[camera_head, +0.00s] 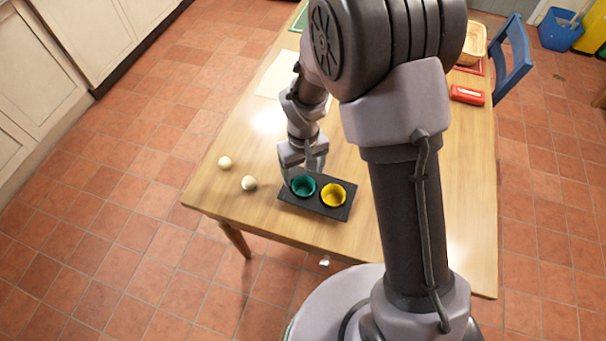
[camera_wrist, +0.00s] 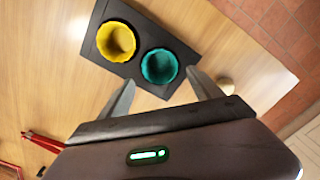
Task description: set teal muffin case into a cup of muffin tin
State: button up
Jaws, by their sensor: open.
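The teal muffin case (camera_head: 303,187) sits in the left cup of the dark muffin tin (camera_head: 318,209), beside a yellow muffin case (camera_head: 333,195) in the other cup. In the wrist view the teal case (camera_wrist: 159,66) lies just beyond my fingertips, and the yellow case (camera_wrist: 116,41) is farther left in the tin (camera_wrist: 183,91). My gripper (camera_head: 304,181) is over the left end of the tin. In the wrist view my gripper (camera_wrist: 161,82) is open, with one finger to either side of the teal case's near side and nothing held. Whether a finger touches the case I cannot tell.
Two pale round balls, one nearer the tin (camera_head: 249,183) and one farther left (camera_head: 225,163), lie on the wooden table (camera_head: 262,215). The table's front left edge is close to the tin.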

jog(key=s+d+r+m+t+y+p, duration=0.1)
jog(key=s+d+r+m, duration=0.1)
jog(key=r, duration=0.8)
jog(key=s+d+r+m+t+p, duration=0.1)
jog(key=d+r, duration=0.1)
jog(key=r, duration=0.8)
jog(key=s+d+r+m+t, duration=0.2)
jog(key=s+r+m, duration=0.1)
jog(key=s+r, duration=0.2)
jog(key=s+d+r+m+t+y, duration=0.1)
jog(key=s+d+r+m+t, duration=0.1)
jog(key=s+r, duration=0.3)
jog(key=s, duration=0.4)
jog(key=shift+d+r+m, duration=0.2)
jog(key=shift+r+m, duration=0.1)
jog(key=shift+m, duration=0.1)
jog(key=shift+s, duration=0.1)
jog(key=shift+f+b, duration=0.8)
jog(key=shift+b, duration=0.15)
